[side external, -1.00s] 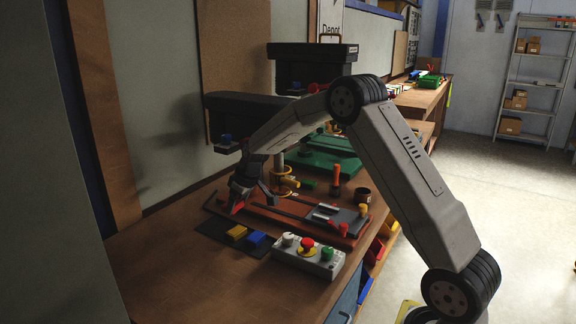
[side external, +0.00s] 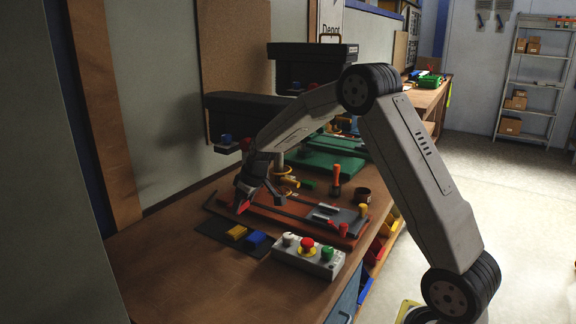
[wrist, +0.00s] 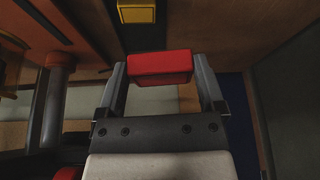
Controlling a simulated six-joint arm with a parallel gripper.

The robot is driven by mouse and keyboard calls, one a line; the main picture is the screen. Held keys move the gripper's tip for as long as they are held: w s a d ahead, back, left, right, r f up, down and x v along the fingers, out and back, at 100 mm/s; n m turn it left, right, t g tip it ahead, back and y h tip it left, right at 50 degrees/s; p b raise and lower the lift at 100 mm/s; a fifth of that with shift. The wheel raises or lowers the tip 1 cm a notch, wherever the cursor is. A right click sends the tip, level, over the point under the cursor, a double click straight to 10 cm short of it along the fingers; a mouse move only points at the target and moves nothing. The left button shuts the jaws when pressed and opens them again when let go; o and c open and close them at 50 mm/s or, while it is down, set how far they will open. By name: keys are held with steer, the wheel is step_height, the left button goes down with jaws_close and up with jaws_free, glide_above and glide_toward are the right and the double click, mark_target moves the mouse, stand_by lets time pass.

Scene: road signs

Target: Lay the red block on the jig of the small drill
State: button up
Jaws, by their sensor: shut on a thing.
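My gripper (side external: 245,200) is shut on the red block (wrist: 160,67), which shows between both fingers in the wrist view. In the side view the red block (side external: 243,206) hangs tilted at the left part of the reddish drill base (side external: 222,207); I cannot tell how high it is above that base. A drill with a dark head (side external: 245,112) and a metal column stands at this base. My gripper partly hides the area below the head. A grey plate (side external: 350,219) lies on the base's right part; I cannot make out the jig clearly.
A yellow block (side external: 237,232) and a blue block (side external: 255,239) lie on a dark mat in front of the base. A control box (side external: 307,257) with coloured buttons stands to their right. A green base (side external: 335,160) is behind. The bench's front left is clear.

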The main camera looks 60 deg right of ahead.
steer(key=shift+d, duration=0.1)
steer(key=s+d+r+m+g+h, duration=0.1)
steer(key=s+d+m+g+h, duration=0.1)
steer(key=s+d+m, duration=0.5)
steer(key=s+d+r+m+g+h, duration=0.2)
steer(key=s+d+m, duration=0.5)
steer(key=s+m, duration=0.5)
steer(key=shift+s+r+h, duration=0.3)
steer(key=shift+s+h, duration=0.2)
steer(key=shift+s, duration=2.5)
glide_above(326, 217)
step_height(326, 217, down, 8)
steer(key=shift+w+f, duration=0.1)
steer(key=shift+w+d+f, duration=0.4)
steer(key=shift+w+f, duration=0.1)
steer(key=shift+f, duration=0.05)
steer(key=shift+f, duration=0.1)
